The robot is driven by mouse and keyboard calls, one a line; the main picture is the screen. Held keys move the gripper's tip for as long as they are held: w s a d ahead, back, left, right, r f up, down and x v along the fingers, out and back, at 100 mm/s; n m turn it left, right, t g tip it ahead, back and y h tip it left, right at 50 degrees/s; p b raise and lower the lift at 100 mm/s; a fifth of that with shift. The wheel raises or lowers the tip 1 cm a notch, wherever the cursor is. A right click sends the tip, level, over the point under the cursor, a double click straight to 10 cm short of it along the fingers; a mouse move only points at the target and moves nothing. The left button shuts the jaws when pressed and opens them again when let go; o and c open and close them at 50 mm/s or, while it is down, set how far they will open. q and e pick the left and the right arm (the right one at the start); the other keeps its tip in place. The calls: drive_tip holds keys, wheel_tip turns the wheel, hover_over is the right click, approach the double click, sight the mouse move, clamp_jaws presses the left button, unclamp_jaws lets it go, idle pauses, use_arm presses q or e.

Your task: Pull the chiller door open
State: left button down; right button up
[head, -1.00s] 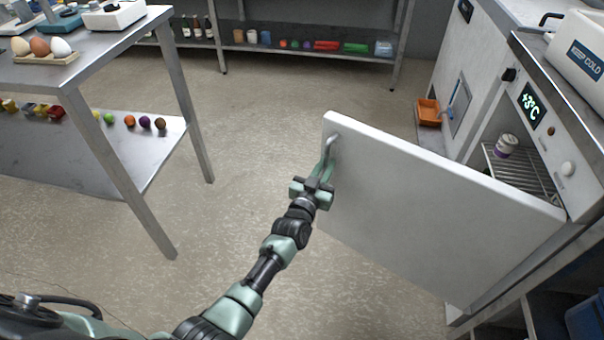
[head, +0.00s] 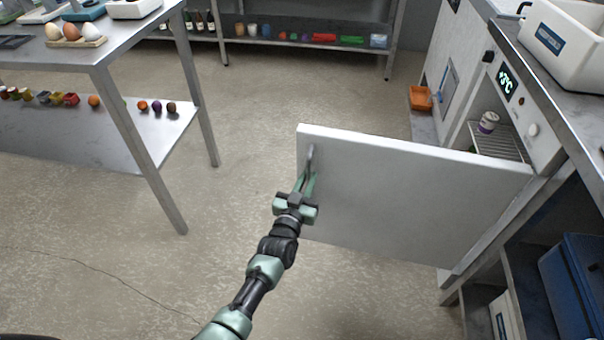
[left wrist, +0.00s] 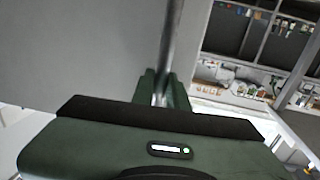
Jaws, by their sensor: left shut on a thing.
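The white chiller door (head: 400,200) stands wide open, swung out from the chiller body (head: 520,135) on the right. Its metal bar handle (head: 310,158) is near the door's left edge. My left gripper (head: 305,183) is shut on the handle. In the left wrist view the gripper's fingers (left wrist: 162,90) close around the handle bar (left wrist: 169,40), with the grey door face (left wrist: 80,50) behind at left. Inside the chiller a small white and purple jar (head: 488,122) stands on a wire shelf (head: 500,143). My right gripper is not in view.
A steel table (head: 120,45) with an egg holder (head: 78,43) stands at left, with small fruits and jars on its lower shelf (head: 90,130). A blue crate (head: 575,275) sits under the right counter. An orange bin (head: 421,98) lies beyond the door. The floor between is clear.

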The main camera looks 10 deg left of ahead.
use_arm(q)
drive_tip(key=shift+s+f, duration=0.25)
drive_tip(key=shift+f, duration=0.1)
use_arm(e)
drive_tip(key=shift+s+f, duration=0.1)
use_arm(q)
drive_tip(key=c, duration=1.4)
unclamp_jaws()
drive_tip(key=shift+d, duration=0.1)
drive_tip(key=shift+w+r, duration=0.1)
drive_tip(key=shift+w, duration=0.05)
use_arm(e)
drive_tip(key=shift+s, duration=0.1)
